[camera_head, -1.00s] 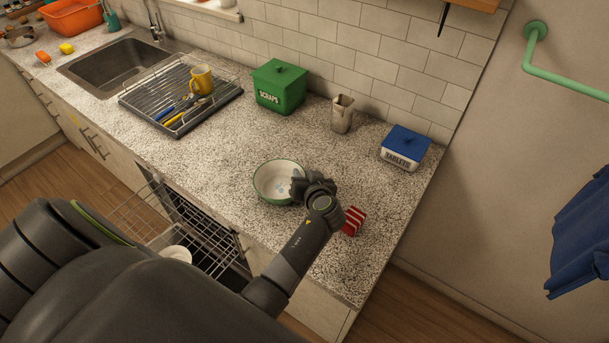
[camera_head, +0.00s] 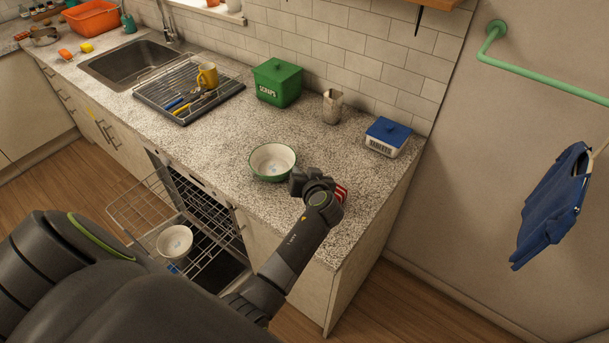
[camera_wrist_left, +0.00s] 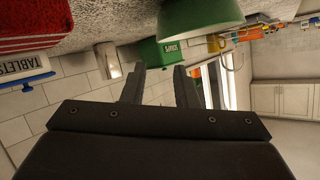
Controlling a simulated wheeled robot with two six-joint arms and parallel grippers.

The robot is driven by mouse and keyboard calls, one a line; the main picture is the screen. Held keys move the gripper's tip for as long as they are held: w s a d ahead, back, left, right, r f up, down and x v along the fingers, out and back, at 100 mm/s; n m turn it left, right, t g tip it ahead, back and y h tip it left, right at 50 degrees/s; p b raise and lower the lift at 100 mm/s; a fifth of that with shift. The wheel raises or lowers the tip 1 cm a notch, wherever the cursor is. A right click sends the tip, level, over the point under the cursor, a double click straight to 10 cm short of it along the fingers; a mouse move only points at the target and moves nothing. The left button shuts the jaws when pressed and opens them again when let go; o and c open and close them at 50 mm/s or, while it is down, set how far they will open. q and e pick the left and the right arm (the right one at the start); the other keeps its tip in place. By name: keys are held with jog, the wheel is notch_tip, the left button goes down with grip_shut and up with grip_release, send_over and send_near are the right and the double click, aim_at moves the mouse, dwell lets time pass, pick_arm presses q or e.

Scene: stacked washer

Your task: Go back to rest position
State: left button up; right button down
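My left arm reaches over the counter in the head view. Its gripper (camera_head: 300,181) is just right of and nearer than a white bowl with a green rim (camera_head: 272,176), which stands upright on the counter. In the left wrist view the two fingers (camera_wrist_left: 160,85) are apart with nothing between them. The bowl's green outside (camera_wrist_left: 200,20) shows above the fingers there, apart from them. My right gripper is in neither view.
A red-and-white striped box (camera_head: 342,192) is partly hidden behind my left wrist. The open dishwasher rack (camera_head: 137,207) below holds another bowl (camera_head: 175,243). A green scraps bin (camera_head: 277,83), a jug (camera_head: 333,106) and a tablets box (camera_head: 387,137) stand along the wall.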

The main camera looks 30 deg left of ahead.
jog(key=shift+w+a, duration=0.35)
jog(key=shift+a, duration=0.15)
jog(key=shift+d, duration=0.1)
